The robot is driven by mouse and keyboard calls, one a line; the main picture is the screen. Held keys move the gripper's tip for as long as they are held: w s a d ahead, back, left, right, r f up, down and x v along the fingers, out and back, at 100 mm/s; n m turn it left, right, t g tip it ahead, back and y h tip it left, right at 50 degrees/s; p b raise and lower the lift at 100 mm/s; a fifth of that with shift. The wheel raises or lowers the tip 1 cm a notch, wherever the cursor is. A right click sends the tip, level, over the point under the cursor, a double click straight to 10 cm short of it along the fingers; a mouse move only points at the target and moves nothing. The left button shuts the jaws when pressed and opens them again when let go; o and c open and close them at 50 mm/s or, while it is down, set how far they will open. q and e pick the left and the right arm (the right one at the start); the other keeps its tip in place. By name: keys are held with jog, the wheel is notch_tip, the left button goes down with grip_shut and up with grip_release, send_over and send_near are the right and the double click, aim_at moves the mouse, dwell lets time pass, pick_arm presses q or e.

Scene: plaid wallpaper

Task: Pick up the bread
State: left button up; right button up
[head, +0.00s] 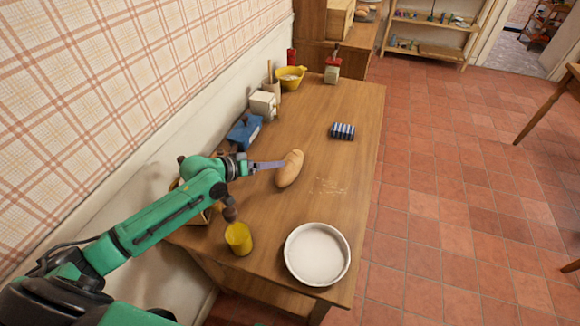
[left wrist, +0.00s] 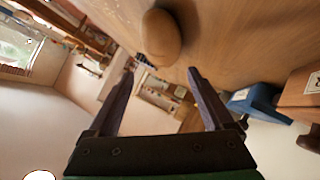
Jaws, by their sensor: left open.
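The bread (head: 290,169), a tan oval loaf, lies on the wooden table (head: 345,200). My left gripper (head: 280,164) reaches in from the left, its fingertips close to the loaf's left side. In the left wrist view the bread (left wrist: 161,38) is just beyond the tips of my open left gripper (left wrist: 160,72), roughly centred between the two fingers. Nothing is between the fingers. I cannot tell whether a tip touches the loaf. My right gripper is not in view.
A white round dish (head: 317,254) and a yellow cup (head: 238,238) stand at the near end. A blue striped object (head: 343,131) lies beyond the bread. A blue box (head: 244,131), a white box (head: 262,104) and a yellow bowl (head: 290,77) line the wall side.

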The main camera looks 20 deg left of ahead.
aim_at(290, 166)
pick_arm(q)
jog(key=x, duration=0.3)
jog(key=shift+a+f, duration=0.1)
jog(key=shift+a, duration=0.25)
jog(key=x, duration=0.4)
jog(key=shift+w+d+f+p, duration=0.15)
jog(key=shift+d+f+p, duration=0.1)
jog(key=shift+p, duration=0.1)
jog(key=shift+w+d+f, duration=0.1)
jog(key=shift+w+d, duration=0.05)
jog(key=shift+d, duration=0.1)
jog(key=shift+a, duration=0.1)
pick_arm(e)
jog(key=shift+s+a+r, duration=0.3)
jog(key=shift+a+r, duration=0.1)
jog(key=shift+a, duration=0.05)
pick_arm(q)
jog(key=shift+a+f, duration=0.1)
jog(key=c, duration=1)
grip_shut()
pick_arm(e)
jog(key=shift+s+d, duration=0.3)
